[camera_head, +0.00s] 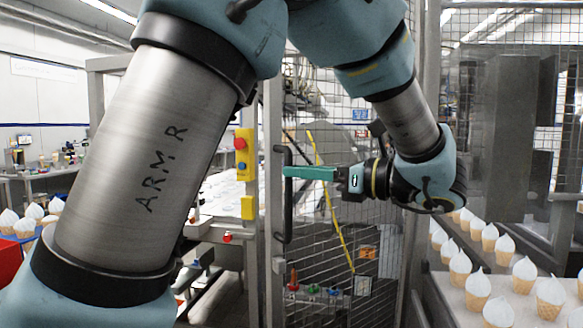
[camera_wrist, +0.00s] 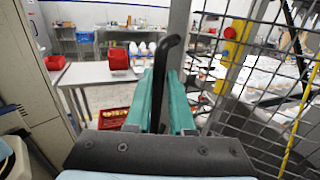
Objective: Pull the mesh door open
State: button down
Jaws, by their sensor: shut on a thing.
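The mesh door (camera_head: 335,235) stands upright in a grey frame at the centre of the head view, and its wire grid (camera_wrist: 285,75) fills the right of the wrist view. A dark vertical bar handle (camera_head: 284,215) is on the door's left side. It also shows in the wrist view (camera_wrist: 168,58), with its bent top above my fingers. My gripper (camera_head: 290,172) has teal fingers, which come from the right and are shut around the handle's upper half. In the wrist view my gripper (camera_wrist: 167,105) has one finger on each side of the bar. I cannot tell how far the door stands open.
A yellow switch box (camera_head: 243,155) with a red button is on the post left of the door. White-topped cones (camera_head: 480,290) stand on a surface at the lower right. In the wrist view, a table with a red bin (camera_wrist: 119,59) stands left of the handle, with floor before it.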

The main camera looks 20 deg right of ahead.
jog(key=shift+d+r+h, duration=0.1)
jog(key=shift+d+h, duration=0.2)
jog(key=shift+d, duration=0.2)
jog(key=c, duration=1.2)
grip_release()
jog(key=shift+o, duration=0.7)
jog(key=shift+w+d, duration=0.1)
jog(key=shift+d, duration=0.05)
jog(key=shift+o, duration=1.3)
jog(key=shift+a, duration=0.2)
notch_tip(320, 180, up, 10)
jog(key=b, duration=0.1)
